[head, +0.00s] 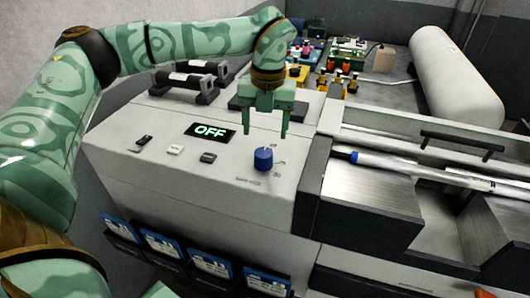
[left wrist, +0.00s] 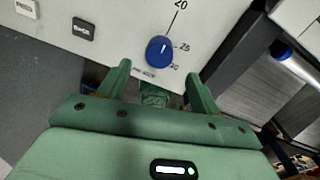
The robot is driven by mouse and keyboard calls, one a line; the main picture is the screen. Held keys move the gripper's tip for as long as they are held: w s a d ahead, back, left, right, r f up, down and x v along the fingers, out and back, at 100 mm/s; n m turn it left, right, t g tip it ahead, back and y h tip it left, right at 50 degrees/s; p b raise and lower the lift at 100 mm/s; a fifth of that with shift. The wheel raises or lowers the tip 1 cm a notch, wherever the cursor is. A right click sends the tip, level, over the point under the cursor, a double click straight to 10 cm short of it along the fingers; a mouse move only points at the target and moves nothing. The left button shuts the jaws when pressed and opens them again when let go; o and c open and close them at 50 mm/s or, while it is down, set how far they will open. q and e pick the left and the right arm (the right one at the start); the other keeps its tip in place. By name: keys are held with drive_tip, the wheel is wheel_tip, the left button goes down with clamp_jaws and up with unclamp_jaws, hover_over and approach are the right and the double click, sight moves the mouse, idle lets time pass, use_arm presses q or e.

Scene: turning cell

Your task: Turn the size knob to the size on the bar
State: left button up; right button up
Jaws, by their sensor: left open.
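The blue size knob (head: 263,160) stands on the light grey top of the machine. In the left wrist view the knob (left wrist: 158,52) has a white pointer mark, and numbers 20 and 25 plus a partly hidden one beside it. My left gripper (head: 265,136) points down just behind and above the knob. Its fingers (left wrist: 158,72) are open, empty and apart from the knob. The silvery bar (head: 430,174) with a blue end lies in the machine's channel at right; its size marking is not readable. My right gripper is not in view.
A display (head: 210,131) reads OFF, with several small switches (head: 176,150) in front. The dark raised housing (head: 318,190) is close right of the knob. Blue-framed cards (head: 211,264) line the front.

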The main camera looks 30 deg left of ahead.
sight(264, 152)
use_arm(q)
wheel_tip(264, 152, down, 7)
drive_tip(key=shift+s+a+f, duration=0.1)
drive_tip(key=shift+f, duration=0.65)
drive_tip(key=c, duration=1)
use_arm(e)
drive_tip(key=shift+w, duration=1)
